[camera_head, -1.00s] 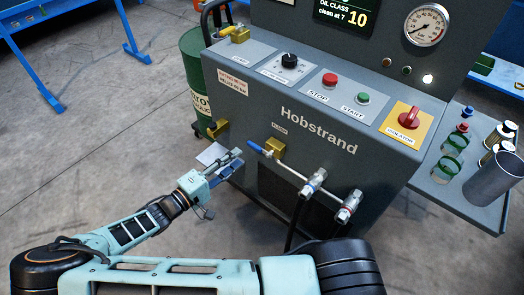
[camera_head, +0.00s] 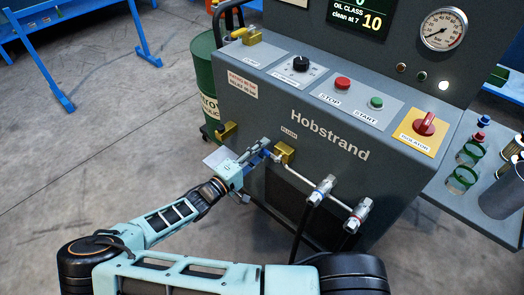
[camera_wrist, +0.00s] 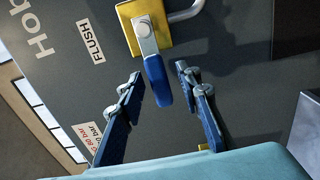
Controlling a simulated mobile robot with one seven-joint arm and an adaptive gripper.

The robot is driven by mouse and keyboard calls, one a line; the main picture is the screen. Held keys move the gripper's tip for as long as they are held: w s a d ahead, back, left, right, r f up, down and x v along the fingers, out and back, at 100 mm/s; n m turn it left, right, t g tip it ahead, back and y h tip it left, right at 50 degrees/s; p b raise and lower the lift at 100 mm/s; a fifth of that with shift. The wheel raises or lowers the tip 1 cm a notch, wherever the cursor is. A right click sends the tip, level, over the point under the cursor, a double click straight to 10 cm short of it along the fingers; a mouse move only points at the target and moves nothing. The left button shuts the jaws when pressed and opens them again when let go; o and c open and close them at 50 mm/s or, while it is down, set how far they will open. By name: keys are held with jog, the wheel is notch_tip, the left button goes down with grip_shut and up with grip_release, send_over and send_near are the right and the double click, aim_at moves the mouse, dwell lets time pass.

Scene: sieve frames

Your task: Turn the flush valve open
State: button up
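The flush valve has a brass body (camera_head: 285,152) on the front of the grey Hobstrand machine, below the control panel. In the wrist view its yellow-gold body (camera_wrist: 150,27) is at the top, beside the FLUSH label. A metal lever with a blue grip (camera_wrist: 157,82) hangs from it toward my gripper. My gripper (camera_wrist: 160,75) is open, one blue finger on each side of the blue grip, with gaps showing on both sides. In the head view my gripper (camera_head: 262,148) is at the lever, largely covering it.
A second brass fitting (camera_head: 227,132) sits left of the valve. A pipe with two hose fittings (camera_head: 320,190) runs to its right. The control panel (camera_head: 330,90) juts out above. A shelf with jars (camera_head: 464,178) is at the right.

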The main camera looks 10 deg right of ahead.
jog(key=shift+w+d, duration=0.1)
jog(key=shift+c, duration=0.4)
grip_shut()
jog(key=shift+f, duration=0.1)
jog(key=s+d+f+n+p, duration=0.1)
jog(key=s+f+n, duration=0.1)
jog(key=n, duration=0.7)
jog(key=s+d+f+n+p, duration=0.2)
jog(key=s+f+n, duration=0.1)
jog(key=n, duration=0.6)
jog(key=shift+d+f+p, duration=0.25)
jog(key=shift+f+p, duration=0.05)
jog(key=shift+f, duration=0.15)
dwell(0.4)
jog(key=shift+o, duration=0.4)
grip_release()
